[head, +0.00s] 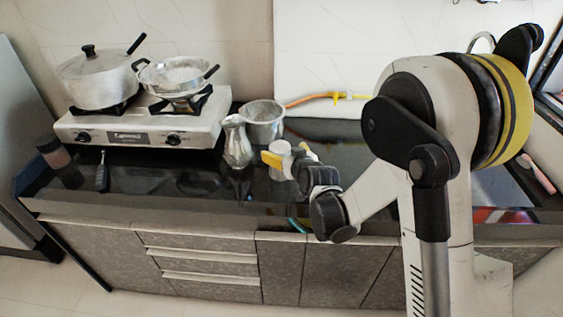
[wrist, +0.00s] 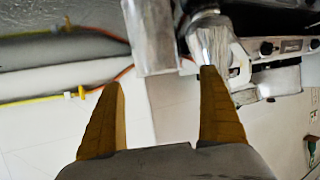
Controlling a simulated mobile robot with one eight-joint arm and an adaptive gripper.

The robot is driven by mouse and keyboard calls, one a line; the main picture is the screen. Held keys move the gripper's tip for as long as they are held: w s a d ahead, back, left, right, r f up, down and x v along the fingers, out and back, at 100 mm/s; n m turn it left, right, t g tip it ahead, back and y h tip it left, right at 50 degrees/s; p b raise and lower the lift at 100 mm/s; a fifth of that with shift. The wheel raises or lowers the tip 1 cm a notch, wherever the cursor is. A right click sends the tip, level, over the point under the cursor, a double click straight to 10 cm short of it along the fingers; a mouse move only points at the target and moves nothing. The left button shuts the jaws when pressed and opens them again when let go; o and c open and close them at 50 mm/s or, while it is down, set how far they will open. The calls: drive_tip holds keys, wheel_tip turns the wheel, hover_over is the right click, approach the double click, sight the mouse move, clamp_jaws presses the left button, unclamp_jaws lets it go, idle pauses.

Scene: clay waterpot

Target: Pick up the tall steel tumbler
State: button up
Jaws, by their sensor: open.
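The steel tumbler (head: 264,118) is a wide-mouthed shiny cylinder on the dark counter, right of the stove in the head view. In the wrist view the tumbler (wrist: 150,38) lies beyond the fingertips, between their lines, at the top of the picture. A curved steel jug (head: 236,145) stands just left of it in the head view. The jug (wrist: 212,45) shows behind the right fingertip in the wrist view. My gripper (head: 289,155) is open and empty, in front of and right of the tumbler. In the wrist view my gripper (wrist: 162,78) has its yellow fingers spread.
A white stove (head: 140,132) bears a lidded pot (head: 97,80) and a pan (head: 175,78). A dark bottle (head: 60,162) stands at the left. A yellow-and-orange hose (head: 330,97) runs along the wall. The counter left of the jug has some free room.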

sight(282, 149)
drive_tip(key=b+x, duration=0.1)
drive_tip(key=x, duration=0.2)
drive_tip(key=b+x, duration=0.1)
drive_tip(key=x, duration=0.2)
drive_tip(key=shift+s+d+f, duration=0.1)
drive_tip(key=shift+d+f, duration=0.1)
drive_tip(key=shift+r, duration=0.1)
drive_tip(key=c, duration=1.4)
